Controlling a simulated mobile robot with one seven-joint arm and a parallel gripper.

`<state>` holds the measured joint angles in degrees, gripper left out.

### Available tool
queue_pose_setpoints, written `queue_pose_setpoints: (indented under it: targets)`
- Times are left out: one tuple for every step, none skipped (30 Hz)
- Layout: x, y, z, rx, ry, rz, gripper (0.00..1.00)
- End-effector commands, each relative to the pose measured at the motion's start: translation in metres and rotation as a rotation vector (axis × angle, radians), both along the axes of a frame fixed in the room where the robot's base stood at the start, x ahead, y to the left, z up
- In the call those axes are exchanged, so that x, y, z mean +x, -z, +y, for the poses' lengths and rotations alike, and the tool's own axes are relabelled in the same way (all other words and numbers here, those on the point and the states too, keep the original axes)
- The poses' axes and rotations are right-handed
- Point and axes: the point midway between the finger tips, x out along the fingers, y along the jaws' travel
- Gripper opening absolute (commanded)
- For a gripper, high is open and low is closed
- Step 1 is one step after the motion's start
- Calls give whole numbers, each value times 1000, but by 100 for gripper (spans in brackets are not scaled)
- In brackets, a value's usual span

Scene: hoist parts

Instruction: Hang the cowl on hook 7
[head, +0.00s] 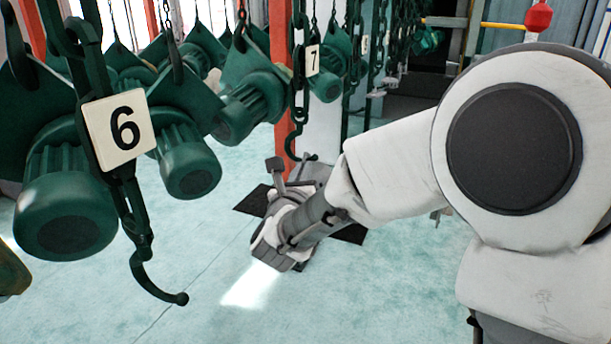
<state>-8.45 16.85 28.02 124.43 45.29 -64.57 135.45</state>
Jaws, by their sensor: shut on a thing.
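Hook 7 (300,150) hangs empty in the middle of the head view, a dark green open hook below a white plate marked 7 (312,61). My gripper (272,247) is at the end of my arm, low and just in front of hook 7, over the floor. It is shut on the cowl. The cowl's outline cannot be told apart from the grey gripper parts at this angle, and the fingertips are mostly hidden. I cannot tell how far the gripper is from the hook in depth.
Hook 6 (150,275), with its plate (118,130), hangs empty and close at the left. Several green motor-like hoist parts (255,92) hang behind it. A red post (280,90) stands behind hook 7. Dark chains hang further right. The pale floor (210,270) is open below.

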Motion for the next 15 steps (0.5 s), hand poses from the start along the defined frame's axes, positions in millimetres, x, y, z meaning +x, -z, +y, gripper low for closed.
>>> queue_pose_setpoints:
  targets:
    - [0,2,1,7,-1,-5,0]
    - [0,2,2,11,-1,-6,0]
    - [1,3,2,14,0,-7,0]
    - [1,3,3,18,0,-8,0]
    - [1,3,3,21,0,-9,0]
    - [1,4,4,26,0,-12,0]
    - [1,4,4,29,0,-13,0]
    - [2,4,5,33,0,-14,0]
    - [2,4,5,37,0,-16,0]
    - [2,4,6,41,0,-18,0]
    - [2,4,6,44,0,-19,0]
    - [2,4,7,48,0,-21,0]
    - [3,4,7,51,0,-22,0]
    - [3,4,8,55,0,-23,0]
    - [3,4,8,60,0,-25,0]
